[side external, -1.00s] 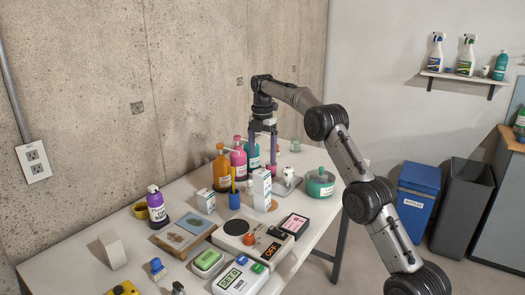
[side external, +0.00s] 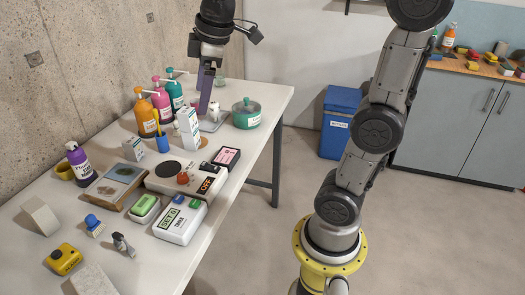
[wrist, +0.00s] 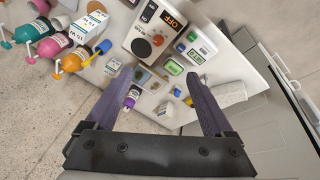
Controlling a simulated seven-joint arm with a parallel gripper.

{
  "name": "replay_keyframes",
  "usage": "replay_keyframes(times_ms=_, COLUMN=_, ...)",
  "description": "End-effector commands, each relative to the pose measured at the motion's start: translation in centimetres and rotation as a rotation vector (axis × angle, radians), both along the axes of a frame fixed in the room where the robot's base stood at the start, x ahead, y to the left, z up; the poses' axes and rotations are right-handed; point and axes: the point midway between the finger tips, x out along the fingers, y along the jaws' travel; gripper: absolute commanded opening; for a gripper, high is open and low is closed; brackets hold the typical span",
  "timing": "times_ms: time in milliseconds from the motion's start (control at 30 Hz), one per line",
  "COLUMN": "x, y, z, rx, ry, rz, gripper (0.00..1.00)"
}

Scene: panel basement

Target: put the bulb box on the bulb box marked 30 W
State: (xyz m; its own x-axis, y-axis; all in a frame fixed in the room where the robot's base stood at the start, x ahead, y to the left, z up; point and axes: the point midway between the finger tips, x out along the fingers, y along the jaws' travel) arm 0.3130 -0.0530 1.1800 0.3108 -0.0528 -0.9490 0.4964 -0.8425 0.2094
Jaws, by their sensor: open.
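Two white bulb boxes with blue print stand on the table in the side view. A smaller one (side external: 134,149) stands left of the cup. I cannot read a 30 W mark on either. A white printed box (wrist: 85,28) also shows in the wrist view, beside the blue cup. My gripper (side external: 205,110) is above the back of the table, behind the tall box, pointing down. In the wrist view its fingers (wrist: 163,95) are wide apart with nothing held between them.
Orange (side external: 142,118), pink and teal pump bottles stand close left of my gripper. A green lidded pot (side external: 246,115) is at right.

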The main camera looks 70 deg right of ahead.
Motion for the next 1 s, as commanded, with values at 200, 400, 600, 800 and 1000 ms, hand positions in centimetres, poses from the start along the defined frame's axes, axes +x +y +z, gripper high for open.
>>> replay_keyframes(times_ms=200, x=-8.5, y=3.6, z=-3.5, rx=0.122, ry=-0.108, rz=-0.257, gripper=0.87)
replay_keyframes(times_ms=400, x=-13.4, y=5.0, z=-7.3, rx=0.226, ry=-0.167, rz=-0.432, gripper=0.87)
replay_keyframes(times_ms=600, x=-14.9, y=5.3, z=-8.9, rx=0.27, ry=-0.186, rz=-0.5, gripper=0.87)
replay_keyframes(times_ms=800, x=-14.9, y=5.3, z=-8.9, rx=0.272, ry=-0.186, rz=-0.503, gripper=0.87)
replay_keyframes(times_ms=1000, x=-14.9, y=5.3, z=-8.9, rx=0.271, ry=-0.185, rz=-0.503, gripper=0.87)
